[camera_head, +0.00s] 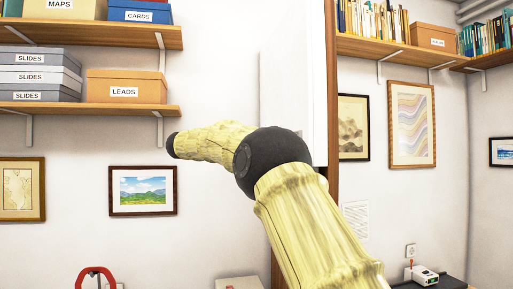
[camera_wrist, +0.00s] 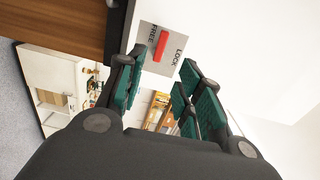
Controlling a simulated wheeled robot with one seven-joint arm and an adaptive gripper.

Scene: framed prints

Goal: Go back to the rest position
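My gripper (camera_wrist: 161,66) is open in the wrist view, with its green-padded fingers apart and nothing held between them. Past the fingertips is a grey plate (camera_wrist: 174,62) marked FREE and LOCK, with a red lever (camera_wrist: 161,46) on it. The lever appears in line with the gap and apart from the fingers. In the head view my arm reaches up and to the left, and the gripper itself cannot be made out.
Wall shelves (camera_head: 90,109) with labelled boxes are at the left. A tall white cabinet (camera_head: 295,80) stands behind my arm. Framed prints (camera_head: 142,190) hang on the walls. A red curved handle (camera_head: 96,272) and a small white device (camera_head: 424,275) are low in the head view.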

